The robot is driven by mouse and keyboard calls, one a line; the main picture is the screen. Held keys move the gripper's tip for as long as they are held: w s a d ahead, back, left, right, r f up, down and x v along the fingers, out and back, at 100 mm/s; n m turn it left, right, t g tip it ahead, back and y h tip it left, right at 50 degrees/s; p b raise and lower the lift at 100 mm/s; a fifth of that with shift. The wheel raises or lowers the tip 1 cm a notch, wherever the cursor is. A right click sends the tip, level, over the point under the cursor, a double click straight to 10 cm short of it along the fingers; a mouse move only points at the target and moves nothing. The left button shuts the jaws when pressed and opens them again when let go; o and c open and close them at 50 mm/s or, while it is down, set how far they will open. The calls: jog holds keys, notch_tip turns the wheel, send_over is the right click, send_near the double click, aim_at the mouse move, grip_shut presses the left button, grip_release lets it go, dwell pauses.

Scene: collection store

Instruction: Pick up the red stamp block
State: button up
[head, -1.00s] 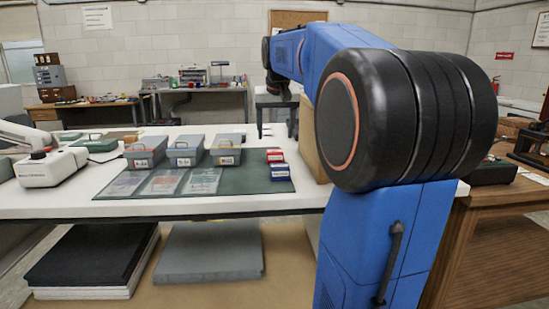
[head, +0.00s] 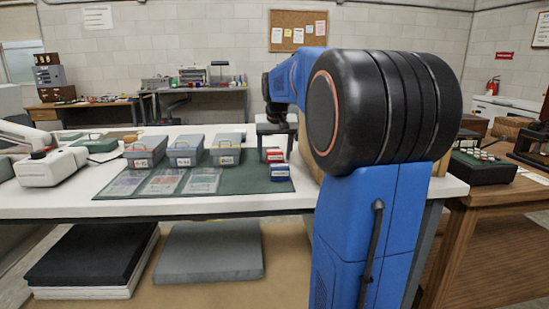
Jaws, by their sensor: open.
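The red stamp block (head: 275,156), with a white label on its front, sits on the dark green mat (head: 245,184) near the mat's right end. It stands just behind a blue stamp block (head: 280,173); red bands suggest more than one red piece, but they are too small to tell. My gripper (head: 277,149) hangs below my black wrist, pointing down, with its fingers apart and nothing held. It appears above or just behind the red block. The exact depth and any contact cannot be told.
Several grey boxes with coloured handles (head: 186,153) stand left of the blocks, with clear sleeves (head: 165,182) in front. A white lamp-like device (head: 50,167) is on the table's left. My arm hides the table's right part.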

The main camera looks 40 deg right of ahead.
aim_at(275, 151)
jog(key=shift+c, duration=0.7)
jog(key=c, duration=1)
notch_tip(275, 151, up, 10)
jog(key=shift+r, duration=0.1)
